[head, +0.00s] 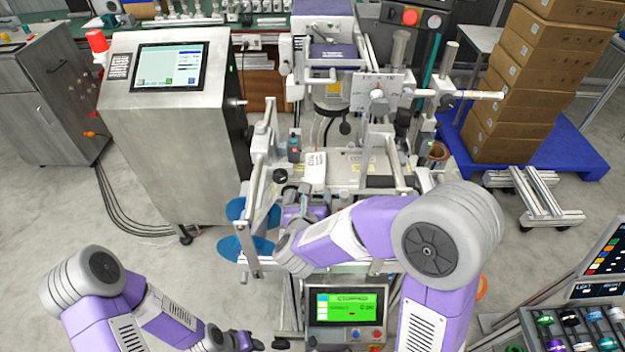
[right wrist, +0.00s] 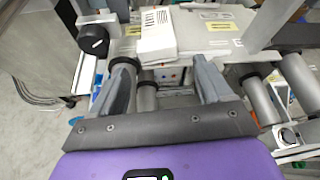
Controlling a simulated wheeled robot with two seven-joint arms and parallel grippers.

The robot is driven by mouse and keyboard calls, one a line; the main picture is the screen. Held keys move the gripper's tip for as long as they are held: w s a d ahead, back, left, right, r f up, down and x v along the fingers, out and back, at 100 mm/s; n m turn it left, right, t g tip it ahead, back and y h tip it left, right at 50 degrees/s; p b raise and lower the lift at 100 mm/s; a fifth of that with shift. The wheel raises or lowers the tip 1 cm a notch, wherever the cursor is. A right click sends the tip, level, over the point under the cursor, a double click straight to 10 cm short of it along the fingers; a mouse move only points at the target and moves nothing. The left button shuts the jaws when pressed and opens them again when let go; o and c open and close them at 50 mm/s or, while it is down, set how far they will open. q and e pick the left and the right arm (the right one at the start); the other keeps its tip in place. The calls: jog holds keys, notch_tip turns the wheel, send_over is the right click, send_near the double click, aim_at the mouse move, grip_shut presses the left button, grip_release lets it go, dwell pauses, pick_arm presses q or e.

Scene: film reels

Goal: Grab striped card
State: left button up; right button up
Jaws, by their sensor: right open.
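The striped card (head: 315,167) is a small white block-like card lying on the machine's light deck. In the right wrist view the striped card (right wrist: 157,33) shows black bar stripes on its top, just beyond the fingertips. My right gripper (head: 305,190) reaches in over the machine's front. In the right wrist view the right gripper (right wrist: 163,66) is open, its two grey fingers apart with nothing between them, the card ahead and slightly left of centre. My left gripper (head: 250,342) is low at the bottom of the head view, away from the card; its finger gap is unclear.
A black knob (right wrist: 94,40) stands just left of the card. Metal rollers (right wrist: 147,96) lie below the fingers. Blue discs (head: 240,245) and a green-screen panel (head: 345,309) are at the machine's front. A steel cabinet (head: 165,140) stands left.

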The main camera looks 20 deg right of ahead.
aim_at(312, 182)
jog(key=b+x, duration=0.1)
jog(key=x, duration=0.7)
jog(key=shift+a, duration=0.2)
jog(key=shift+r, duration=0.1)
jog(key=c, duration=0.9)
